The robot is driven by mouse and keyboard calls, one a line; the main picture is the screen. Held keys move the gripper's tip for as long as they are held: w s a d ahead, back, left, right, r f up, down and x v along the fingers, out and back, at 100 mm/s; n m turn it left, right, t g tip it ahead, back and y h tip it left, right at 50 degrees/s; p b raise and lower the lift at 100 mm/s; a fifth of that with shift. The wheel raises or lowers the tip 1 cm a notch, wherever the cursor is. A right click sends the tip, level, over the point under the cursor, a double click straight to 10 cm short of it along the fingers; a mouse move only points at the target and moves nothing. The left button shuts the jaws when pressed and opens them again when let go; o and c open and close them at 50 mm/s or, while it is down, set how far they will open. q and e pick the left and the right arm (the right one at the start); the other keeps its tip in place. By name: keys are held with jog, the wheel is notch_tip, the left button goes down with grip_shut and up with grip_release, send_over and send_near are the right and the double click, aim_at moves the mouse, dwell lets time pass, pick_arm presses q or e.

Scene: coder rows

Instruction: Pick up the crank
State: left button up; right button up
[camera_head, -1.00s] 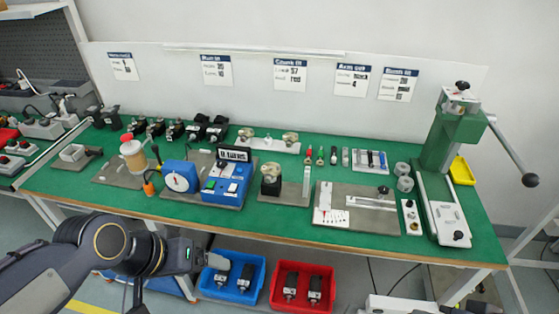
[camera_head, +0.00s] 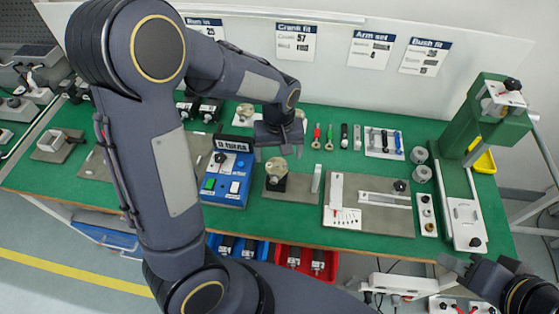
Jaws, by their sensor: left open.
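No part is marked as the crank. The brass-coloured round parts under the "Crank fit" sheet may be it, but I cannot tell for sure. One round part (camera_head: 245,112) lies at the back of the green table, left of my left gripper. Another (camera_head: 300,114) is partly hidden by that gripper. A third (camera_head: 276,168) sits on a dark block, just in front of it. My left gripper (camera_head: 278,147) points down over the back middle of the table, open and apparently empty. My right gripper (camera_head: 463,270) is at the lower right, beyond the table's front edge; its jaws are unclear.
A green press (camera_head: 487,115) with a lever stands at the right. A blue box (camera_head: 227,178) with buttons is left of the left gripper. Screwdrivers (camera_head: 316,136) and a white tray of small bars (camera_head: 384,143) lie to its right. My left arm hides much of the table's left side.

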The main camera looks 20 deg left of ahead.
aim_at(277, 166)
pick_arm(q)
jog(key=f, duration=0.3)
jog(key=f+p, duration=0.1)
jog(key=f, duration=0.1)
jog(key=shift+w+a+f, duration=0.1)
jog(key=shift+a+f, duration=0.2)
jog(key=shift+f, duration=0.05)
jog(key=c, duration=1.1)
